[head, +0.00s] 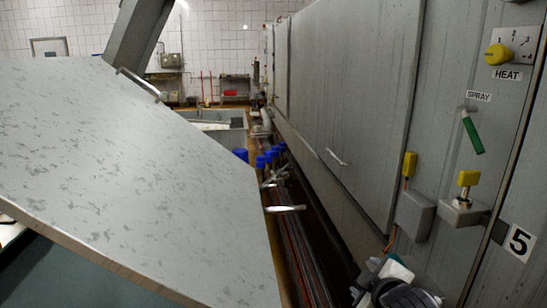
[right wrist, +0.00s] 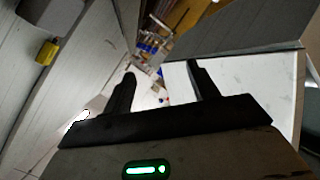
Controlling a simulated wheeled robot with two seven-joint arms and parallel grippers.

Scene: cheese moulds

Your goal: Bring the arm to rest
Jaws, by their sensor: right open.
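My right gripper (right wrist: 161,68) shows in the right wrist view. Its two black fingers stand wide apart with nothing held between them. In the head view, part of my right arm shows at the bottom edge, right of centre, close to the grey machine wall (head: 345,90). The fingertips cannot be made out there. My left gripper is in neither view.
A large tilted grey metal panel (head: 120,160) fills the head view's left. The wall at right carries a yellow HEAT knob (head: 498,54), a green SPRAY lever (head: 473,132) and a yellow-topped valve (head: 467,180). Blue-capped fittings (head: 268,158) and pipes run along the gap between.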

